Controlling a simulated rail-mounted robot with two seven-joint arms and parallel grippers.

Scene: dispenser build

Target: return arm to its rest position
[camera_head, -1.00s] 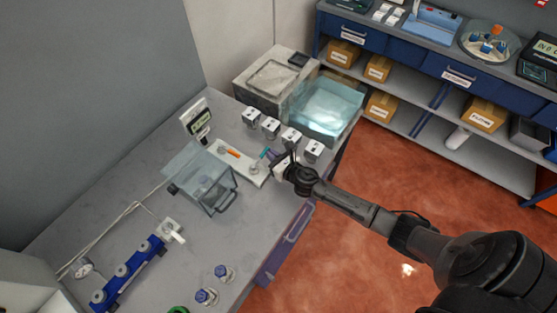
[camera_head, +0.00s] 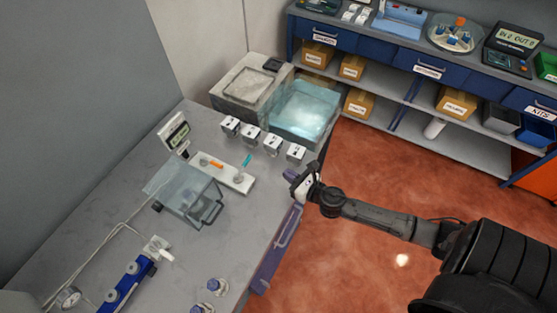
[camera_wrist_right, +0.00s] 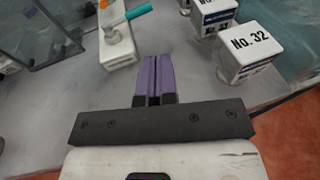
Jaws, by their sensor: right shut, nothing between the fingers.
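My right arm comes in from the right in the head view. Its gripper (camera_head: 289,174) is over the bench's right edge, near the row of white boxes. In the right wrist view the purple fingers of the gripper (camera_wrist_right: 154,62) are together with nothing between them. The same holder strip (camera_head: 236,182) lies on the bench in the head view, apart from the gripper. My left gripper is in neither view.
Several white boxes (camera_head: 271,145) stand behind the gripper; one reads NO. 32 (camera_wrist_right: 247,45). A clear enclosure (camera_head: 180,195) is at left. A glassy bin (camera_head: 305,110) stands at the back. A shelf unit (camera_head: 400,60) is at the back right. Open red floor (camera_head: 350,260) lies right of the bench.

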